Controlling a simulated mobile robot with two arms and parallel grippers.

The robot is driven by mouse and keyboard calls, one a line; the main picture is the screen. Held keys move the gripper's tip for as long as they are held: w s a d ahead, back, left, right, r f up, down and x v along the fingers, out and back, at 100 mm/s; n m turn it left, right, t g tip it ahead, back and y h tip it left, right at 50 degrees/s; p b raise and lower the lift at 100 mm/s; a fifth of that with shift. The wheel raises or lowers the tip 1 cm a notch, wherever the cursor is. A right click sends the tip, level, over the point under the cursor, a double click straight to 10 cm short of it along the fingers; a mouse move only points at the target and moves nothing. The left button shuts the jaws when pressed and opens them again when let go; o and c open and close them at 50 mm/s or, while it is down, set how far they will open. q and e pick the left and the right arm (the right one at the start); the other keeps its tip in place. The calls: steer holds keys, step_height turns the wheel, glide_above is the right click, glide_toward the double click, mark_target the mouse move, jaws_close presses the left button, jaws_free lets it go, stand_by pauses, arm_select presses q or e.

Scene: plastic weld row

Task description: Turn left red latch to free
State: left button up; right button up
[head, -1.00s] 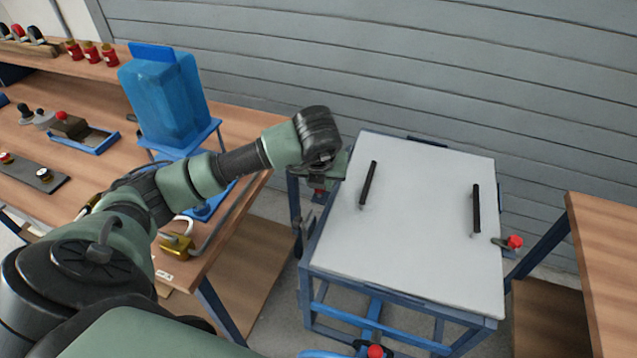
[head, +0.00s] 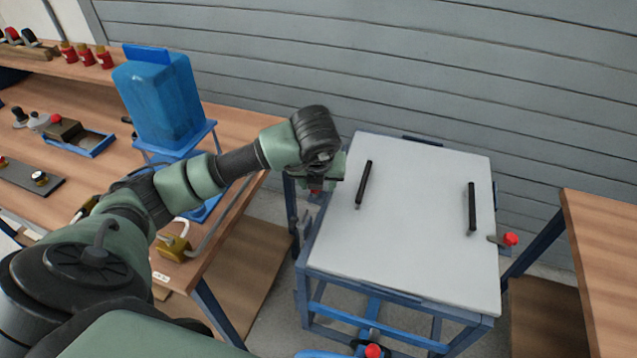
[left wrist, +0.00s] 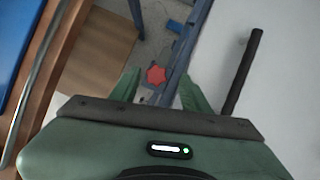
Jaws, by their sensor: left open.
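The left red latch knob (left wrist: 156,75) shows in the left wrist view, beside the blue frame at the left edge of the white-topped stand. It lies between the two green fingers of my left gripper (left wrist: 160,88) in that view; I cannot tell whether they touch it. My left gripper (head: 322,180) is open at the stand's left edge in the head view, where it and the wrist hide most of the latch. The white panel (head: 415,240) lies on the blue stand and carries two black handles (head: 363,185) (head: 472,207). My right gripper is not in view.
Another red-knobbed latch (head: 510,239) is at the stand's right edge, and a red knob (head: 373,351) is at its front. A wooden bench (head: 250,112) with a blue container (head: 160,100) stands left. Another wooden table (head: 610,260) stands right.

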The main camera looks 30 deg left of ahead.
arm_select(q)
steer(key=v, duration=0.7)
steer(key=shift+d+r, duration=0.3)
steer(key=shift+s, duration=0.1)
